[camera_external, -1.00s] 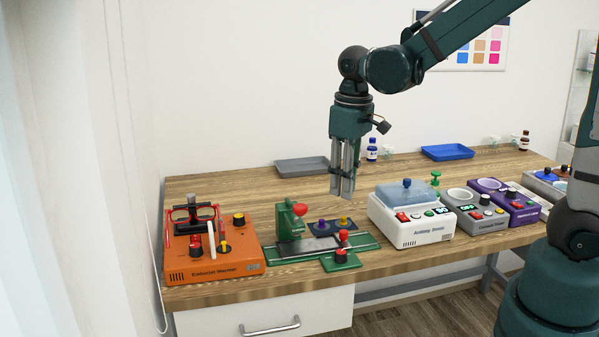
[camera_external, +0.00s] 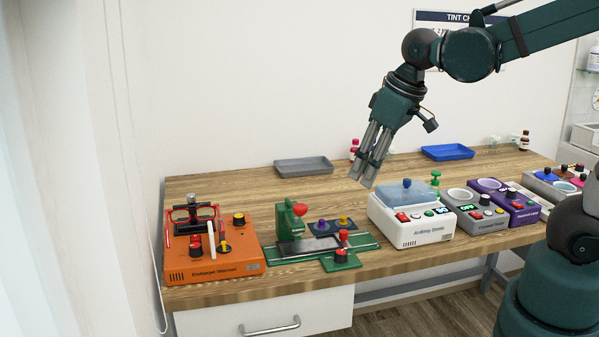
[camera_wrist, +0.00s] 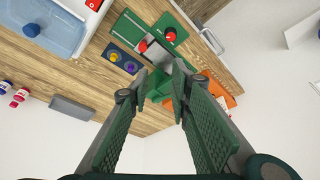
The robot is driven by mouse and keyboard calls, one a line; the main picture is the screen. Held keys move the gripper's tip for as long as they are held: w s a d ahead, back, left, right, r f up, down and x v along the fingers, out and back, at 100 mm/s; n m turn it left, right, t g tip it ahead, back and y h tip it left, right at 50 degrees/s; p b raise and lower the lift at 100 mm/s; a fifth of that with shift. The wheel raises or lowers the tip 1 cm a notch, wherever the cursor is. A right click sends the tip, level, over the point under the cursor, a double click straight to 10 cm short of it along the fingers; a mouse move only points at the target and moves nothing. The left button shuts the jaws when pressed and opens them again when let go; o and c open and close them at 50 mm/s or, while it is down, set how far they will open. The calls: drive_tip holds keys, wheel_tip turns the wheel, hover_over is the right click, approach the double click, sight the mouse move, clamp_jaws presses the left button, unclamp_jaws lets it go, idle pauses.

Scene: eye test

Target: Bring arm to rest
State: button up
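My gripper (camera_external: 369,171) hangs in the air above the wooden table, left of and above the white device. It is tilted, its fingers pointing down and left. The wrist view shows both green-padded fingers (camera_wrist: 160,82) with a gap between them and nothing held. Beyond the fingertips in that view is the green device (camera_wrist: 158,60); I cannot see any contact with it. My arm reaches in from the upper right.
On the wooden table (camera_external: 230,185) stand an orange device (camera_external: 215,258), the green device (camera_external: 290,222), a white device (camera_external: 425,232), a grey device (camera_external: 480,218) and a purple device (camera_external: 517,208). A grey tray (camera_external: 303,167), blue tray (camera_external: 447,152) and small bottles (camera_external: 354,148) are behind.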

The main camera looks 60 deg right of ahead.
drive_tip(key=s+a+r+t, duration=0.2)
drive_tip(key=s+a, duration=0.1)
drive_tip(key=s, duration=0.3)
drive_tip(key=shift+n+t, duration=0.3)
drive_tip(key=shift+t, duration=0.1)
drive_tip(key=shift+s, duration=0.1)
idle(3.1)
